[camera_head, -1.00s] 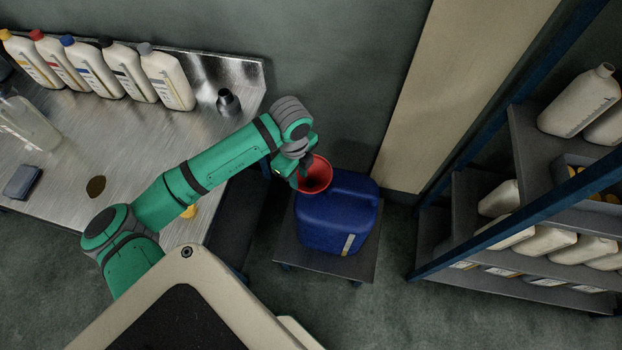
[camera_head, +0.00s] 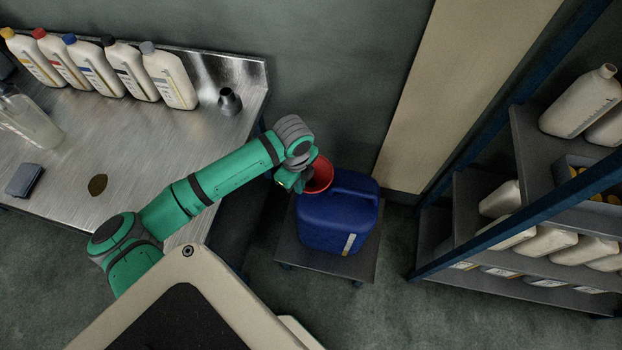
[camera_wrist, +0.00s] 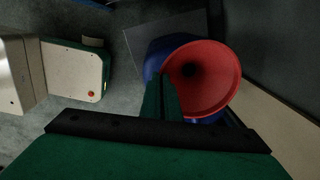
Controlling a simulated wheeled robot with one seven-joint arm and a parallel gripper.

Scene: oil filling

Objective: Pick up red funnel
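The red funnel (camera_head: 322,174) sits at the top of the blue jug (camera_head: 338,222), at its upper left. In the wrist view, the funnel (camera_wrist: 212,92) shows its wide mouth and dark inner hole, with the blue jug (camera_wrist: 156,58) partly behind it. My gripper (camera_head: 303,184) is at the left side of the funnel, close against it. In the wrist view, the dark green finger parts of my gripper (camera_wrist: 164,97) overlap the funnel's left edge. The fingertips are not clear, and I cannot tell whether they grip it.
The jug stands on a small dark stand (camera_head: 325,262). A metal table (camera_head: 140,140) at the left holds several oil bottles (camera_head: 170,80) and a grey spout piece (camera_head: 229,101). A shelf rack (camera_head: 525,150) with white containers stands at the right. Open floor lies between stand and rack.

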